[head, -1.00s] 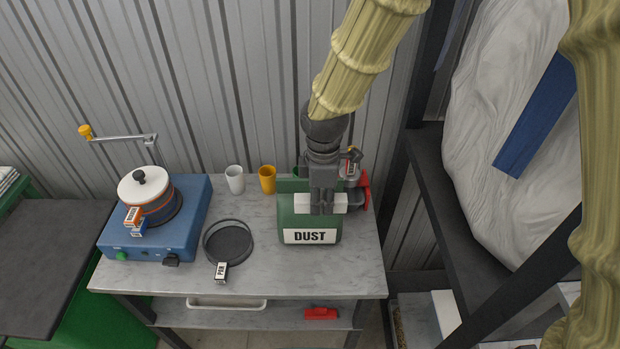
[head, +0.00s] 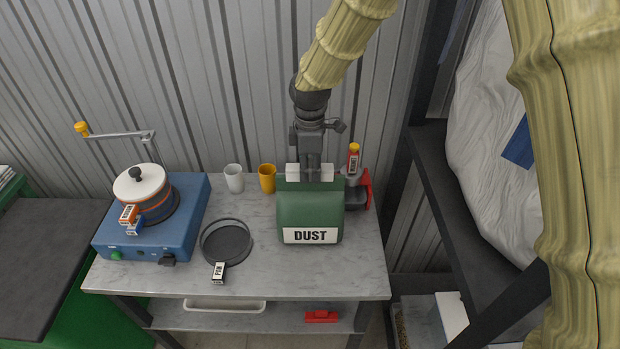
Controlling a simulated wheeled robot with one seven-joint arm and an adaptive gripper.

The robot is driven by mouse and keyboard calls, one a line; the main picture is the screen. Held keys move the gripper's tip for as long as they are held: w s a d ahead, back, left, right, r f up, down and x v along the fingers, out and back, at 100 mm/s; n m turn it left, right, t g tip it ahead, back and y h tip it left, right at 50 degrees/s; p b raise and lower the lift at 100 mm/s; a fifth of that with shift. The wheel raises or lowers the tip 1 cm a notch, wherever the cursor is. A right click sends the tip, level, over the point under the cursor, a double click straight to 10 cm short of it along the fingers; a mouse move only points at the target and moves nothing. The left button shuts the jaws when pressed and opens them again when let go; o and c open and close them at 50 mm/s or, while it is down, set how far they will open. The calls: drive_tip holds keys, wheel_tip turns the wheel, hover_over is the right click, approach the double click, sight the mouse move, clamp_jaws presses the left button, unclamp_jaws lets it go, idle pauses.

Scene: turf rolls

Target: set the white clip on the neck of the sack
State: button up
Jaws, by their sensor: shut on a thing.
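The sack (head: 309,212) is dark green with a white "DUST" label and stands upright on the grey worktop. My gripper (head: 311,174) points down at the top of the sack and is shut on the white clip (head: 295,171). The clip lies crosswise, and its two ends show on either side of my fingers. It lines up with the sack's top edge. My gripper and the clip cover the neck, so I cannot tell whether the clip is around it, touching it or just above it.
A red and grey device with a small yellow-capped bottle (head: 353,158) stands close right of the sack. A yellow cup (head: 267,178), a white cup (head: 234,178), a dark round pan (head: 226,242) and a blue machine (head: 185,232) are to the left. A black rack (head: 440,205) stands at right.

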drive_tip(key=shift+f+b, duration=0.55)
drive_tip(key=shift+f, duration=0.55)
drive_tip(key=shift+f, duration=0.1)
drive_tip(key=o, duration=1)
wheel_tip(320, 180, up, 12)
drive_tip(key=b, duration=0.3)
